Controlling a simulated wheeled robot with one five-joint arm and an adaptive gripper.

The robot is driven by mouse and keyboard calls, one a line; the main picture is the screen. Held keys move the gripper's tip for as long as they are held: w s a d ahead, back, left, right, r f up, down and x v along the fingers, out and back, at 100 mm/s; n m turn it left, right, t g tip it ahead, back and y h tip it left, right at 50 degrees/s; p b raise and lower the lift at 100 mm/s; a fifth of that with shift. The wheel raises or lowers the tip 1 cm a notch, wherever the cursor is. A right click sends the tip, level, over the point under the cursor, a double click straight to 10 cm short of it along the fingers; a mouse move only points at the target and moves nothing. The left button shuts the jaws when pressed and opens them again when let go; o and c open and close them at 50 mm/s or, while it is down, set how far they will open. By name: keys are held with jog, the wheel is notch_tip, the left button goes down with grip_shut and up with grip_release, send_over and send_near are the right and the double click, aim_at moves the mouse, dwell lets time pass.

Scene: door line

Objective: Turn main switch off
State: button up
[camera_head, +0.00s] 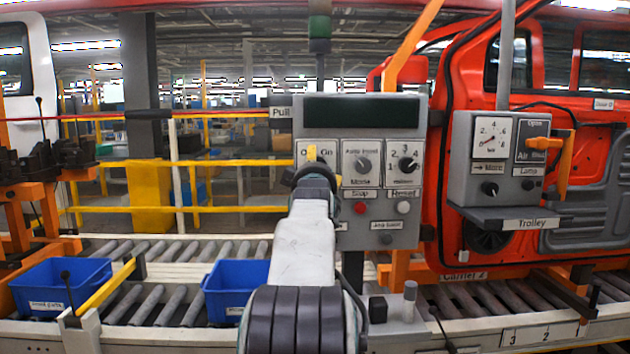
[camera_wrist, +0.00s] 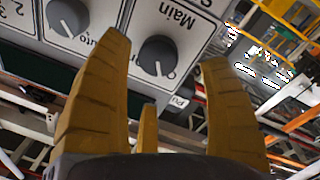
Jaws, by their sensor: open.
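The main switch (camera_wrist: 157,55) is a dark round knob on a light plate, with the word "Main" beside it in the wrist view. My gripper (camera_wrist: 172,75) is open, its two yellow fingers on either side of the knob in that view. No contact with the knob shows, and the remaining distance is hard to tell. In the head view my gripper (camera_head: 312,153) is in front of the left plate of the grey control panel (camera_head: 383,238) and hides the main knob there. The knob's pointer setting is not clear to me.
Right of it on the panel are the mode knob (camera_head: 363,166) and a numbered knob (camera_head: 406,164). Below are a red button (camera_head: 360,208) and a white Reset button (camera_head: 403,207). A trolley box (camera_head: 462,180) stands right. Blue bins (camera_head: 60,285) sit on the rollers.

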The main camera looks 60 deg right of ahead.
jog(key=v, duration=0.7)
jog(key=shift+d, duration=0.1)
